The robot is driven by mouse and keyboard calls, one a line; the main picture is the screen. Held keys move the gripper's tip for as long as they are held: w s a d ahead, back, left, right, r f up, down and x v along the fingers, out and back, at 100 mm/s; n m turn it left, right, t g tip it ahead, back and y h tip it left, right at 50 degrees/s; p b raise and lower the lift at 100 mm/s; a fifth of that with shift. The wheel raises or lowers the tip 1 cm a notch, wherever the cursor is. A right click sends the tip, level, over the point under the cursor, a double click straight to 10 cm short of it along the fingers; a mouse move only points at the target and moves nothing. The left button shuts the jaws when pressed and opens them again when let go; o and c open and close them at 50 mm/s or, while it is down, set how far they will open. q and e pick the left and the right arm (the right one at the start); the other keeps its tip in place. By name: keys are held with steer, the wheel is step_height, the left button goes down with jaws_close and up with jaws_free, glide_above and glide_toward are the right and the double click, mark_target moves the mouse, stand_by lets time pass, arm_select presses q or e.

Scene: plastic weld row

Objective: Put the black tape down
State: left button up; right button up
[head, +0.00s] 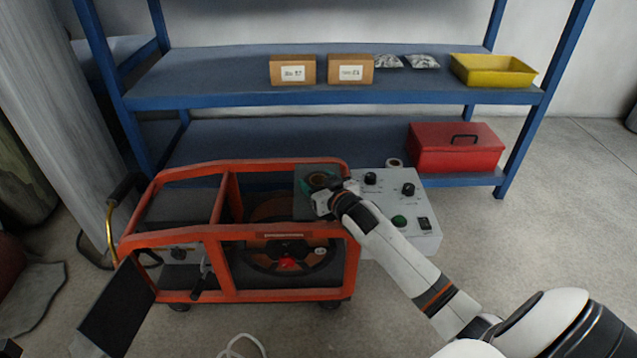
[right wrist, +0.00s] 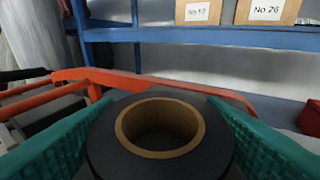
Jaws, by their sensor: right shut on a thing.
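The black tape (right wrist: 102,140) is a dark roll with a tan cardboard core. In the right wrist view it sits between the two teal fingers of my right gripper (right wrist: 160,135), with its hole facing up. In the head view my right gripper (head: 322,186) is shut on it at the right end of the orange-framed machine (head: 230,232), over a dark flat surface (head: 304,174). The tape is mostly hidden there by the gripper. I cannot tell whether it touches the surface below.
A grey control box (head: 412,233) with knobs stands right of the machine; a small roll (head: 394,163) is at its back edge. The blue shelf (head: 225,92) behind holds two cartons (head: 293,70), silvery bags, a yellow bin (head: 492,71) and a red toolbox (head: 455,150).

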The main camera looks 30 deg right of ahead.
steer(key=o, duration=1)
